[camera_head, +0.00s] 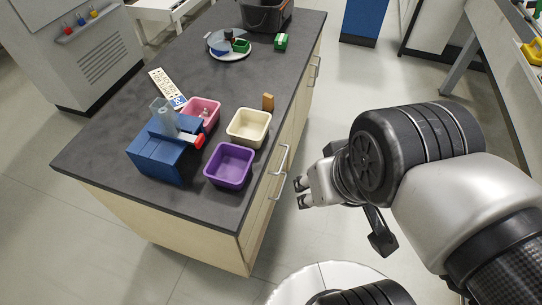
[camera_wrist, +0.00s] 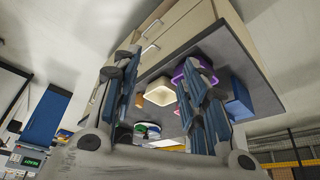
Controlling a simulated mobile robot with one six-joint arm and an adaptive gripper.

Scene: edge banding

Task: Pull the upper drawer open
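The upper drawer's bar handle (camera_head: 284,158) is on the right-hand face of the pale wood cabinet, just below the dark worktop. A second bar handle (camera_head: 276,187) sits lower on the same face. In the wrist view, which is upside down, the handle nearer the worktop (camera_wrist: 150,48) and the other handle (camera_wrist: 153,27) both show beyond the fingers. The drawer fronts look flush with the cabinet. My gripper (camera_head: 301,192) is to the right of the handles, apart from them. Its two fingers (camera_wrist: 160,65) are spread wide with nothing between them.
The worktop (camera_head: 105,145) carries a purple bin (camera_head: 229,166), a cream bin (camera_head: 248,128), a pink bin (camera_head: 203,112) and a blue box (camera_head: 150,158) near its front. More handles (camera_head: 314,68) are farther along the cabinet. Floor beside the cabinet (camera_head: 325,125) is clear.

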